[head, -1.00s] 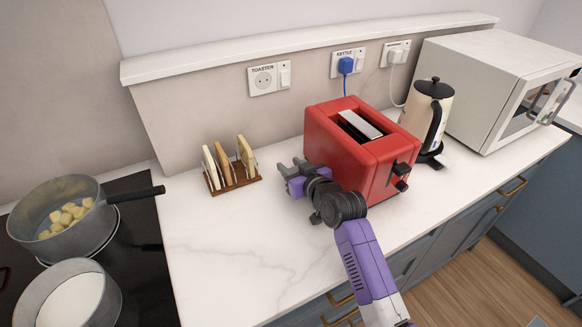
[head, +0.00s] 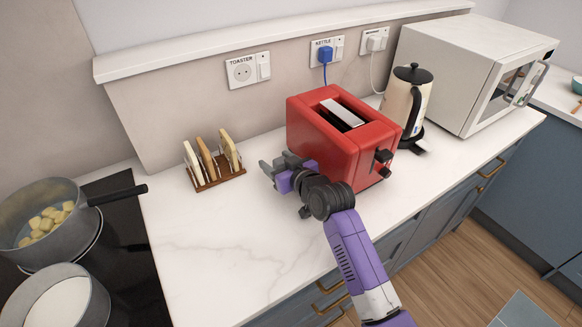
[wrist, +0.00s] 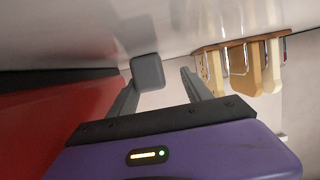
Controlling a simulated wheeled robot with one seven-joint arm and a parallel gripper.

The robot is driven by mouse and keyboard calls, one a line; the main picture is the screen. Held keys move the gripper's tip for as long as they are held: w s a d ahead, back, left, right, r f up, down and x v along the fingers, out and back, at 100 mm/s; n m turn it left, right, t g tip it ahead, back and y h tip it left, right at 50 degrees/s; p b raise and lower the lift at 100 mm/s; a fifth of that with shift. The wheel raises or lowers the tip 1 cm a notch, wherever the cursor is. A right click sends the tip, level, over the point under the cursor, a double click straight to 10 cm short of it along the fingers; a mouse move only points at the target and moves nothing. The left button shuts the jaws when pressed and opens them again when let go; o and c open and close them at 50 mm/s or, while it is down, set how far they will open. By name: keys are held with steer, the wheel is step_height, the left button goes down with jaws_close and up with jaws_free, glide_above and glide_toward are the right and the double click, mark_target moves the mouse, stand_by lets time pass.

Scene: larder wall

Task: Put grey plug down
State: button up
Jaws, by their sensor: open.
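A grey block that looks like the grey plug (wrist: 148,72) shows in the wrist view at the tip of the left finger, in front of the worktop. I cannot tell whether it touches that finger or rests on the worktop. My gripper (wrist: 161,82) is open, with a clear gap between the plug and the right finger. In the head view my gripper (head: 276,165) is low over the white worktop (head: 215,240), just left of the red toaster (head: 350,150). The plug is hard to tell from the grey fingers there.
A toast rack (head: 222,178) with toast stands left of my gripper. The TOASTER socket (head: 242,72) on the wall is empty. A blue plug (head: 325,55) sits in the KETTLE socket. The kettle (head: 403,100) and microwave (head: 465,75) are at right, pans (head: 45,235) at left. The front worktop is clear.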

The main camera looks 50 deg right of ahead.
steer(key=v, duration=1)
steer(key=shift+w+r+b, duration=0.1)
steer(key=shift+r+b, duration=0.1)
steer(key=shift+b, duration=0.1)
steer(key=shift+s+a+r, duration=0.1)
steer(key=shift+s+r, duration=0.15)
steer(key=shift+s, duration=0.25)
steer(key=shift+r, duration=0.1)
step_height(320, 180, up, 4)
steer(key=d+m+t+h, duration=0.1)
steer(key=t+h, duration=0.1)
steer(key=s+a+f+n+y, duration=0.1)
steer(key=s+a+y, duration=0.1)
steer(key=s+a, duration=0.5)
steer(key=s+a+f+n+y, duration=0.1)
steer(key=s+a+f+y, duration=0.1)
steer(key=s+a, duration=0.5)
steer(key=s+a+f+n+g+y, duration=0.1)
steer(key=s+a, duration=0.6)
steer(key=s, duration=0.9)
steer(key=shift+s+a+f+n+y, duration=0.25)
steer(key=shift+s+f+n+y, duration=0.1)
steer(key=shift+f+n+y, duration=0.2)
